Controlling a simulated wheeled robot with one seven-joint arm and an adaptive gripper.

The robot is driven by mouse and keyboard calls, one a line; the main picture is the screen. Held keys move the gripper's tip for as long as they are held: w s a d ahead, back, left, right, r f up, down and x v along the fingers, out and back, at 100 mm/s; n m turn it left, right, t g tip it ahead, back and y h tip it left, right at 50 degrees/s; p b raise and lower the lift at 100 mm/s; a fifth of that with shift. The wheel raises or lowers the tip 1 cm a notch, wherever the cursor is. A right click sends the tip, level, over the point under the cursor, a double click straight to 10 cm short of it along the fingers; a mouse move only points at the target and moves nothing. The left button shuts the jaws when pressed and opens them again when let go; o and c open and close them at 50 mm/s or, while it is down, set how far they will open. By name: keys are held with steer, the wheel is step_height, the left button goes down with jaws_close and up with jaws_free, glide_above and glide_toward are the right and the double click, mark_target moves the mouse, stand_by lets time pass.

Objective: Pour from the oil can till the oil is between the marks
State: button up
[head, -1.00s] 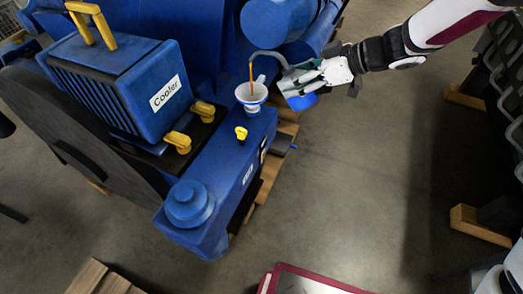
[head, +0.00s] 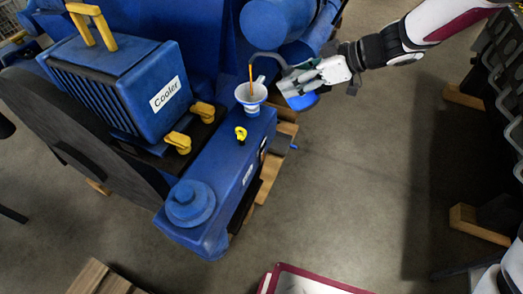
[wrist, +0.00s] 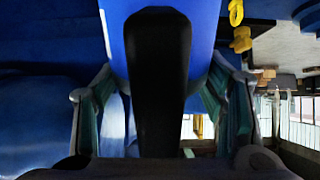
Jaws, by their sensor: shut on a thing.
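My gripper (head: 314,77) is shut on the blue oil can (head: 302,101), to the right of the funnel. The can also fills the middle of the wrist view (wrist: 118,20), between my fingers, with its black part in front. Its thin grey spout (head: 265,54) arches left over the white and blue funnel (head: 251,96). An orange-brown stream of oil (head: 251,73) falls from the spout tip toward the funnel mouth. The funnel stands upright on the blue engine (head: 215,170). A small sight gauge (head: 263,144) is on the engine's side; its oil level is too small to read.
A yellow-handled dipstick or cap (head: 241,133) stands just in front of the funnel. The blue cooler (head: 120,85) with yellow clamps is to the left. Dark racks (head: 505,80) line the right edge. The grey floor (head: 360,190) between is clear.

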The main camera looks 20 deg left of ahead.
steer(key=shift+r+h+p, duration=0.2)
steer(key=shift+h+p, duration=0.4)
steer(key=shift+h, duration=0.2)
stand_by(1.9)
steer(key=shift+a+r, duration=0.1)
stand_by(0.5)
steer(key=shift+a+r+h+p, duration=0.15)
steer(key=shift+h+p, duration=0.5)
steer(key=shift+h, duration=0.1)
steer(key=shift+a+r+h+p, duration=0.1)
steer(key=shift+a+h+p, duration=0.05)
steer(key=shift+h+p, duration=0.55)
stand_by(3.3)
